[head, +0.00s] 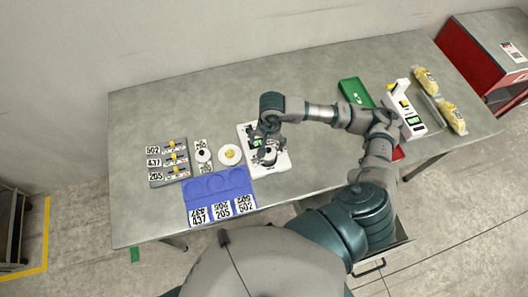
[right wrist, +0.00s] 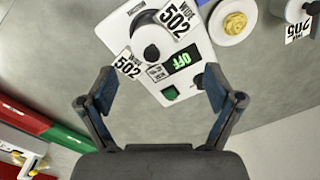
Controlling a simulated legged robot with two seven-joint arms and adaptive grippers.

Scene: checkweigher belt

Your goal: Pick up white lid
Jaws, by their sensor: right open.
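A white round lid with a black knob (right wrist: 151,40) lies on the white scale (right wrist: 185,88), over a dark round pan. In the head view the scale (head: 281,165) stands near the table's front edge, and my gripper partly hides the lid. My right gripper (right wrist: 158,90) is open and empty. Its fingers are spread on either side of the scale's display end, with the lid beyond the tips. My left gripper is not in view.
A green bin (head: 355,90) and white device (head: 405,105) are right. The table's back is clear.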

